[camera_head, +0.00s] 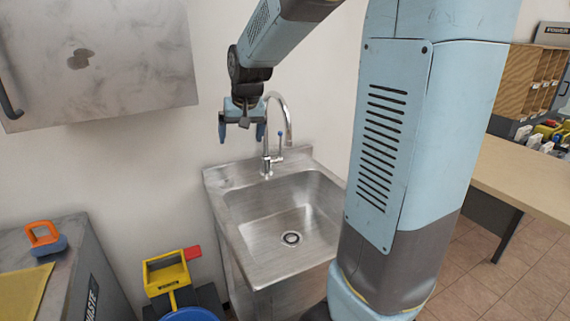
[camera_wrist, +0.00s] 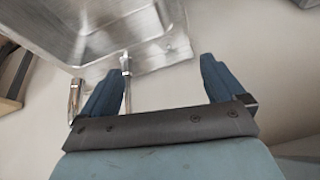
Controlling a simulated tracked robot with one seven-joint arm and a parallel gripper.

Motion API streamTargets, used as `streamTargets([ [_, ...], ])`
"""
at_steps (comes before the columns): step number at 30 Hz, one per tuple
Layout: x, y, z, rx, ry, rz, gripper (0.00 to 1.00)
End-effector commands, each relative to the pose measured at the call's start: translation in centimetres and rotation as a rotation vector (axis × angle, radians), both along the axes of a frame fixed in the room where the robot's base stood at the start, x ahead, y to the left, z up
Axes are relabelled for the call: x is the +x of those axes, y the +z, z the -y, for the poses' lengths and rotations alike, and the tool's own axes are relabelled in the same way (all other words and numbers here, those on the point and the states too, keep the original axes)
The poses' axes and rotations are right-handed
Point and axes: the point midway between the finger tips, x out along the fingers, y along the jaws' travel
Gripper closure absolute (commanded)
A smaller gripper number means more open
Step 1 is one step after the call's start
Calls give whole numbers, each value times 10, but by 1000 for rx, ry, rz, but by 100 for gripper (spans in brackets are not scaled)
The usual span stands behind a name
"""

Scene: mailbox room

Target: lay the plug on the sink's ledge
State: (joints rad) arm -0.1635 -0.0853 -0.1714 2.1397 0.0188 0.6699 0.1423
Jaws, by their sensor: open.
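The steel sink (camera_head: 238,225) stands against the wall, with a flat ledge (camera_head: 232,178) along its back. A round drain (camera_head: 291,238) with a dark middle lies in the basin floor; I cannot tell whether a plug sits in it. I make out no separate plug in either view. My gripper (camera_head: 241,130) is open and empty, pointing down above the back of the sink, just left of the faucet. In the wrist view its two blue fingers (camera_wrist: 164,72) are spread wide, with the sink ledge (camera_wrist: 178,52) beyond them.
A wall cabinet (camera_head: 100,60) hangs at upper left. An orange-handled object (camera_head: 44,236) sits on a grey cabinet, and a yellow bucket-like thing (camera_head: 168,272) stands left of the sink.

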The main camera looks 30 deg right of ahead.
Motion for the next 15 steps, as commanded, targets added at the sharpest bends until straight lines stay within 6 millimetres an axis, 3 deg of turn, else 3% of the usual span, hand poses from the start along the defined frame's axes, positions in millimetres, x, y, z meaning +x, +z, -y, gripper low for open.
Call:
streamTargets([
  [6, -73, 29, 2, -1, 40, 26, 4],
  [15, -171, 44, 1, -32, 96, 56, 4],
])
